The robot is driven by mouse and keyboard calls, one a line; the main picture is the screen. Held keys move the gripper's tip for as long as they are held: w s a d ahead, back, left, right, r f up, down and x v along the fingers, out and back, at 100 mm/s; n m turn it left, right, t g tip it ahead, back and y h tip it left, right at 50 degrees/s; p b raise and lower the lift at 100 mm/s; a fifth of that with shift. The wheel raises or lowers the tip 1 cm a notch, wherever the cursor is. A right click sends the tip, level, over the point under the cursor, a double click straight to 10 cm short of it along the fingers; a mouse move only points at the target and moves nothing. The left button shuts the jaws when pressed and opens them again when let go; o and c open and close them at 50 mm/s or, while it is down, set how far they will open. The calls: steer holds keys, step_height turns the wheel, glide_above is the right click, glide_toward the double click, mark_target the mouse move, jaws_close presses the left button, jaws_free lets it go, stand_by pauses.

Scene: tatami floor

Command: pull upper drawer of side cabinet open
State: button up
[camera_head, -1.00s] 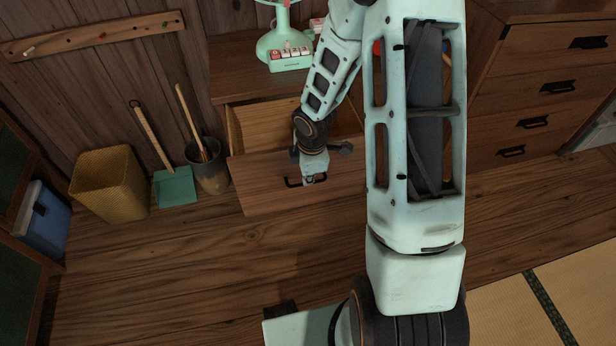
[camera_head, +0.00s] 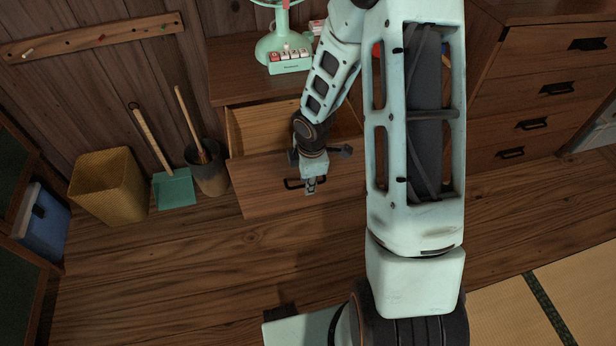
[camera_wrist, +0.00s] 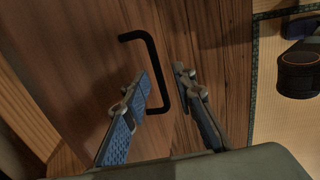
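The side cabinet (camera_head: 228,90) stands at the back wall. Its upper drawer (camera_head: 262,187) is pulled out, and the inside shows behind the wooden front. The black drawer handle (camera_head: 291,184) is partly hidden by my gripper (camera_head: 311,187). In the wrist view my gripper (camera_wrist: 162,84) is open. The long bar of the handle (camera_wrist: 160,70) runs between the two fingers. The left finger overlaps the handle opening, and the right finger is apart from the bar. Whether the left finger touches the handle cannot be told.
A green fan (camera_head: 275,48) stands on the cabinet top. A yellow bin (camera_head: 108,188), a green dustpan (camera_head: 174,189) and a dark pot (camera_head: 210,172) stand left of the drawer. A drawer chest (camera_head: 530,95) stands at the right. The wooden floor (camera_head: 190,270) in front is clear.

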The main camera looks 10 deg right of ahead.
step_height(320, 180, up, 12)
steer(key=s, duration=0.2)
steer(key=shift+s+f, duration=0.15)
stand_by(0.5)
